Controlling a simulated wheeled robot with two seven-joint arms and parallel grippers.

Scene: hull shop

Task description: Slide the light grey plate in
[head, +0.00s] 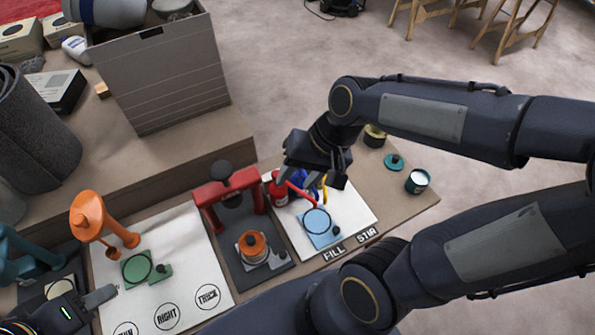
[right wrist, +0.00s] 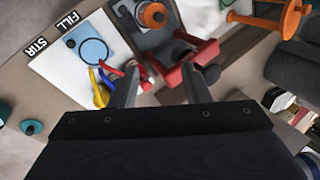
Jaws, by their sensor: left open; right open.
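A grey plate (head: 280,262) with a tab lies under a round orange-topped piece (head: 253,245), on a dark base in front of a red frame (head: 222,190). I cannot tell for certain that it is the light grey plate. The orange piece (right wrist: 153,15) and the red frame (right wrist: 190,65) also show in the right wrist view. My right gripper (head: 308,182) is open and empty, above the back of the white board, right of the red frame. In the right wrist view its fingers (right wrist: 158,88) are spread apart. My left gripper (head: 92,302) is open at the lower left, near the white board's edge.
A blue plate (head: 319,228) lies on the FILL/STIR board (head: 350,205), with red, yellow and blue handles behind it. A green plate (head: 137,268) and orange post (head: 88,215) stand left. A grey box (head: 165,75) stands behind. Teal cups sit at the right end.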

